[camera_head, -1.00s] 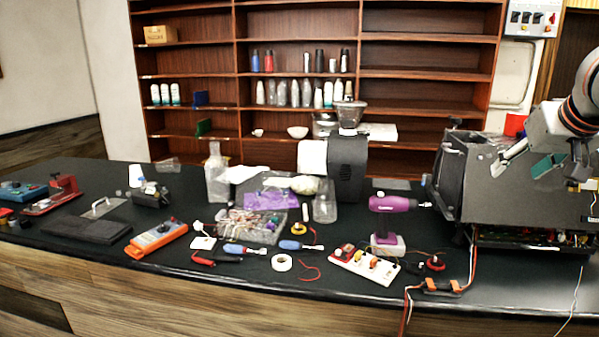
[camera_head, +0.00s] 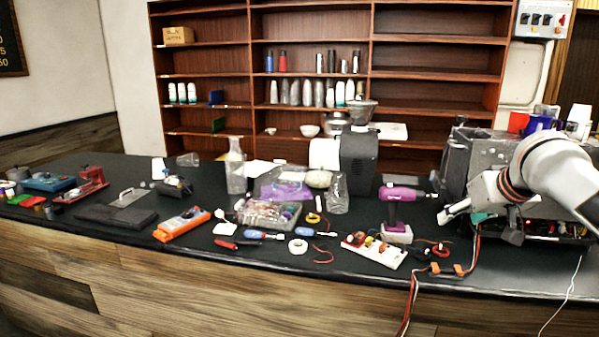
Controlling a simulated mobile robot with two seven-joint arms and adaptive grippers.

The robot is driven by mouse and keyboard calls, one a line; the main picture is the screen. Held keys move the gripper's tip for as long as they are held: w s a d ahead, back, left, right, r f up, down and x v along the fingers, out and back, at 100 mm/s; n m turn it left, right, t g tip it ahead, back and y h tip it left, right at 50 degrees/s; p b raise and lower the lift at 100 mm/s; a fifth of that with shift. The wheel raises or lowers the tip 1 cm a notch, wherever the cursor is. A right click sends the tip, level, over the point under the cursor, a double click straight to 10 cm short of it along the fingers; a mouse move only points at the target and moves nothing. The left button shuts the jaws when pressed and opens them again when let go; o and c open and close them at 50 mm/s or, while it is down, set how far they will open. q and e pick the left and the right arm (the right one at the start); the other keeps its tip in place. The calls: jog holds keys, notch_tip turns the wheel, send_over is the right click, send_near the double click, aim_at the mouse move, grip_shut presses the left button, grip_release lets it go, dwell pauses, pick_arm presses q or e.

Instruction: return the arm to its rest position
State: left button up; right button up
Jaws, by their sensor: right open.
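My right arm (camera_head: 550,165) comes in from the right edge, white with dark and copper-coloured bands. Its right gripper (camera_head: 481,223) points down and left in front of the brewer. The jaws are apart and I see nothing between them. The brewer (camera_head: 455,160) is a dark grey box at the right end of the counter, partly hidden behind my arm. Its lower electronics show only in part. My left gripper is out of the picture.
A purple drill (camera_head: 392,196) stands left of the gripper, close to a white power strip (camera_head: 375,250). Orange connectors (camera_head: 447,269) and cables hang over the counter's front edge. An orange multimeter (camera_head: 181,224), a grinder (camera_head: 357,162) and a glass bottle (camera_head: 235,170) are further left.

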jog(key=s+a+f+n+y, duration=0.15)
jog(key=a+f, duration=0.35)
jog(key=f, duration=0.5)
jog(key=s+a+f+y, duration=0.1)
jog(key=s+a+f, duration=0.1)
jog(key=a+f, duration=0.6)
jog(key=s+a+f+n+y, duration=0.1)
jog(key=a+f+y, duration=0.15)
jog(key=f, duration=0.95)
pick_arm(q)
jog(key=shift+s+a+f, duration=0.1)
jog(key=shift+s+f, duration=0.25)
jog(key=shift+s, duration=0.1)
pick_arm(e)
jog(key=s+f+n+t+h, duration=0.1)
jog(key=s+f, duration=0.9)
jog(key=s, duration=0.3)
jog(key=s+f+h, duration=0.2)
jog(key=s+f, duration=0.8)
jog(key=s, duration=0.3)
jog(key=shift+s+d+n+t, duration=0.3)
jog(key=shift+n+t, duration=0.05)
jog(key=shift+t, duration=0.05)
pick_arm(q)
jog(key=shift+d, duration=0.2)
pick_arm(e)
jog(key=shift+w+d, duration=0.1)
